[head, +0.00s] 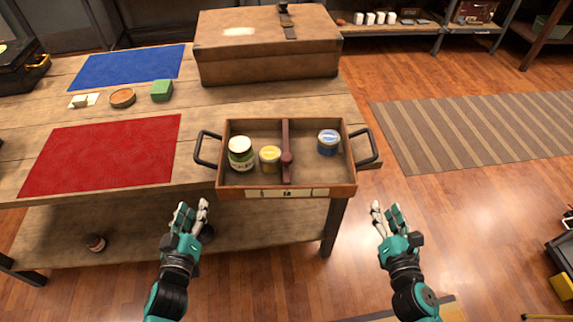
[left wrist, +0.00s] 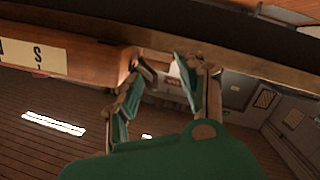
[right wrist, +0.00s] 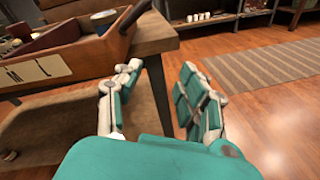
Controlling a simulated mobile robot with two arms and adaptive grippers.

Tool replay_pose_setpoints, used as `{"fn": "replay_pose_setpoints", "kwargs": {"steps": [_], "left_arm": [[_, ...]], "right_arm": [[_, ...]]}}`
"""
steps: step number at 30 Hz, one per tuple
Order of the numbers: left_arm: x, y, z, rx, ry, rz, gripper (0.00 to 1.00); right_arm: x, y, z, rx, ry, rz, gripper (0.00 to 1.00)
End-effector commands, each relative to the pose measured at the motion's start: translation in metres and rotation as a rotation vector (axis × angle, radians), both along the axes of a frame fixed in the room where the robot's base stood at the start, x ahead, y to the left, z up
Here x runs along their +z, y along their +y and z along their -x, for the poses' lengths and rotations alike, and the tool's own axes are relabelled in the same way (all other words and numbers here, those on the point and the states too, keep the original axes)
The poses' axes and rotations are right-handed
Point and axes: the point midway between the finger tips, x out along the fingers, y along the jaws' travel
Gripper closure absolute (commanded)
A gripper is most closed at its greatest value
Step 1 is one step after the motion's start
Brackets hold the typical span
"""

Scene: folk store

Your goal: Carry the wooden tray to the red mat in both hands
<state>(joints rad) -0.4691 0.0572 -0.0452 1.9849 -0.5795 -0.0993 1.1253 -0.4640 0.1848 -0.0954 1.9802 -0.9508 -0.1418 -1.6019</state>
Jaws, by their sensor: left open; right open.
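The wooden tray (head: 262,181) sits on the right end of the wooden table, with a dark loop handle on its left side (head: 204,149) and another on its right (head: 366,147). It holds a green jar, a yellow jar, a blue-labelled jar and a dark red bar-shaped object. The red mat (head: 104,155) lies flat and empty to the left of the tray. My left gripper (head: 191,214) is open and empty, in front of the table below the left handle. My right gripper (head: 386,215) is open and empty, in front and to the right of the tray.
A brown case (head: 266,50) stands behind the tray. A blue mat (head: 129,68), a green block (head: 161,90) and a round dish (head: 122,98) lie behind the red mat. A small jar (head: 95,242) is on the lower shelf. Floor and a striped rug (head: 480,128) lie right.

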Motion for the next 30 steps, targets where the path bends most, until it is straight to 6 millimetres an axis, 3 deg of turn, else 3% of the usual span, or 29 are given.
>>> {"fn": "replay_pose_setpoints", "kwargs": {"steps": [3,7,20,30], "left_arm": [[0.039,0.003,0.0,0.011,-0.099,0.044,0.6],[0.059,0.005,0.001,0.012,-0.139,0.063,0.6],[0.06,0.004,-0.008,0.011,-0.14,0.062,0.6],[0.061,0.004,-0.069,0.01,-0.142,0.059,0.6]], "right_arm": [[0.04,0.003,0.0,0.028,-0.107,0.18,0.6],[0.059,0.004,0.001,0.034,-0.15,0.26,0.6],[0.061,0.005,-0.009,0.035,-0.154,0.262,0.6],[0.061,0.007,-0.07,0.035,-0.154,0.262,0.6]]}}
